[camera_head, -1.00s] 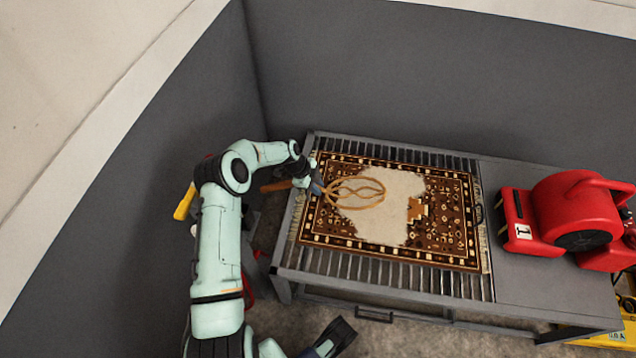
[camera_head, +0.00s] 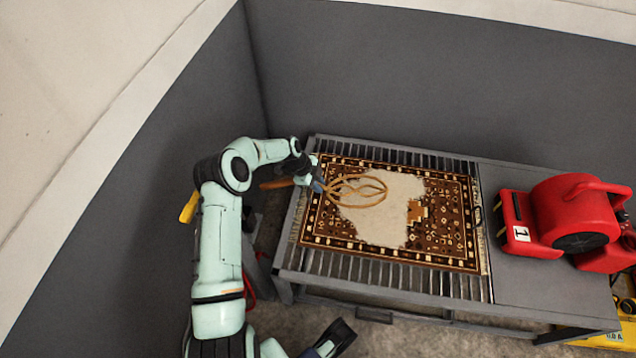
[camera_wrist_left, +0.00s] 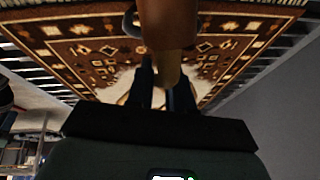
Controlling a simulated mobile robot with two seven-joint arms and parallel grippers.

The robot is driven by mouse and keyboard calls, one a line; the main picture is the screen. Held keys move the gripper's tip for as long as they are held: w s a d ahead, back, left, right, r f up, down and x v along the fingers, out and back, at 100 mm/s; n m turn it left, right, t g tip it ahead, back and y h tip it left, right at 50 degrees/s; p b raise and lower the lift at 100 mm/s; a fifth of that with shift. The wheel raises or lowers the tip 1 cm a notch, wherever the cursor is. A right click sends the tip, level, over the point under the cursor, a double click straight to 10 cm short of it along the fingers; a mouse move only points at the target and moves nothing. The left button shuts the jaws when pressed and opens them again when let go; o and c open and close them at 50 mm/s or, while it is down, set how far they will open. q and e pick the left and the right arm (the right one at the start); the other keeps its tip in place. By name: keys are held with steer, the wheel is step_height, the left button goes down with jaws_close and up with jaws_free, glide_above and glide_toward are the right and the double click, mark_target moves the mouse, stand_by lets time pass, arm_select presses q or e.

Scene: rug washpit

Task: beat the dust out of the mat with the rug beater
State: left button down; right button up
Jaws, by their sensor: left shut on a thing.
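The mat (camera_head: 452,222) is brown with a cream and tan pattern and fringed ends. It lies flat on the slatted part of the grey bench. A large pale dusty patch (camera_head: 385,228) covers its middle. My left gripper (camera_head: 316,184) is at the mat's left edge, shut on the handle of the rug beater (camera_head: 376,191). The beater's looped tan head is over the pale patch; I cannot tell whether it touches. In the left wrist view the brown handle (camera_wrist_left: 168,35) runs between the fingers, with the mat (camera_wrist_left: 75,45) beyond. A dark gripper, apparently my right, shows at the bottom (camera_head: 335,340).
The grey bench (camera_head: 510,268) has a solid top on its right side. A red blower (camera_head: 568,215) marked 1 stands there. Grey walls (camera_head: 400,90) rise behind and to the left. Something yellow (camera_head: 600,335) stands on the floor at lower right.

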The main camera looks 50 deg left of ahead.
arm_select(q)
step_height(320, 180, down, 4)
steer(key=shift+b, duration=0.95)
steer(key=shift+r+p, duration=0.35)
steer(key=shift+r, duration=0.15)
steer(key=shift+r+p, duration=1.1)
steer(key=shift+r, duration=1)
arm_select(e)
steer(key=shift+r, duration=0.25)
arm_select(q)
steer(key=shift+f, duration=0.15)
step_height(320, 180, down, 4)
steer(key=b, duration=0.2)
steer(key=shift+f+b, duration=0.15)
steer(key=shift+b, duration=0.25)
steer(key=shift+r+p, duration=1.35)
steer(key=shift+r, duration=0.95)
arm_select(e)
steer(key=shift+f, duration=0.1)
arm_select(q)
steer(key=shift+d, duration=0.1)
